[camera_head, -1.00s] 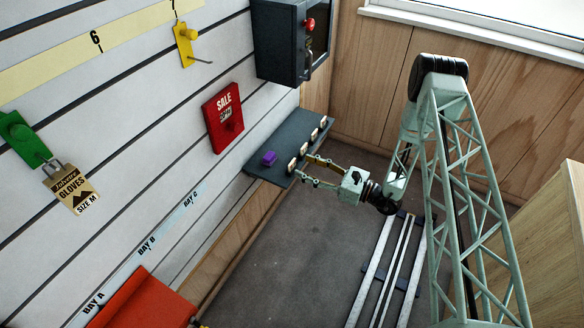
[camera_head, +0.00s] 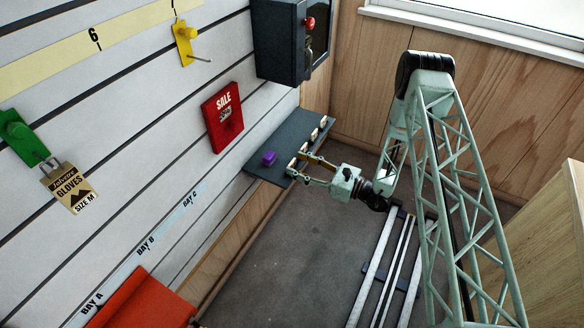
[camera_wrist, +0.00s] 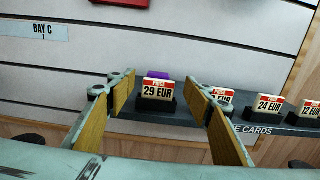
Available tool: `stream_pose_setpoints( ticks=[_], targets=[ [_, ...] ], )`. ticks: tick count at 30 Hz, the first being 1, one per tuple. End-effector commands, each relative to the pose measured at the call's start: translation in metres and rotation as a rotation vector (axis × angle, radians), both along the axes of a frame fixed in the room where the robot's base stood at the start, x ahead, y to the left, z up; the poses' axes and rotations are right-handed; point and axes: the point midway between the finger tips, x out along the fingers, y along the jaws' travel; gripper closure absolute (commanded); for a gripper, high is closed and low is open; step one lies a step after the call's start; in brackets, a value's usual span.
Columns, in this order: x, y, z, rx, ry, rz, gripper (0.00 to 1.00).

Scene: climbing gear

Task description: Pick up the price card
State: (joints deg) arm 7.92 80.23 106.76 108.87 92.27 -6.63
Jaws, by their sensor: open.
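Several price cards stand in small black holders along the front of a dark grey shelf (camera_head: 265,155). In the wrist view, the card reading 29 EUR (camera_wrist: 157,92) stands upright between and beyond my open fingers. My gripper (camera_head: 297,165) is at the shelf's front edge in the head view; its two fingers also show in the wrist view (camera_wrist: 165,100). Nothing is held between them. A second card (camera_wrist: 222,95) is partly hidden behind the right finger. The 24 EUR card (camera_wrist: 268,104) and the 12 EUR card (camera_wrist: 310,109) stand farther right.
A purple block (camera_head: 269,158) lies on the shelf behind the 29 EUR card. A red SALE sign (camera_head: 224,118) hangs on the slatted wall. A dark box (camera_head: 288,40) with a red button is mounted above.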

Motion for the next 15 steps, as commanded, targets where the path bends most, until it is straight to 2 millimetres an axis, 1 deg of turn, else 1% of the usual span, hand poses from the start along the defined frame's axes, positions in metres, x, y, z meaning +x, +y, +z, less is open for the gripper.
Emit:
stream_pose_setpoints(
  ticks=[1, 6, 10, 15],
  targets=[
    [0.001, 0.005, -0.001, 0.0, -0.001, 0.001, 0.53],
    [0.008, 0.019, -0.001, 0.0, -0.001, 0.001, 0.53],
    [0.011, 0.025, -0.001, 0.0, 0.0, 0.0, 0.53],
    [0.012, 0.027, 0.0, 0.0, 0.001, 0.0, 0.53]
  ],
)
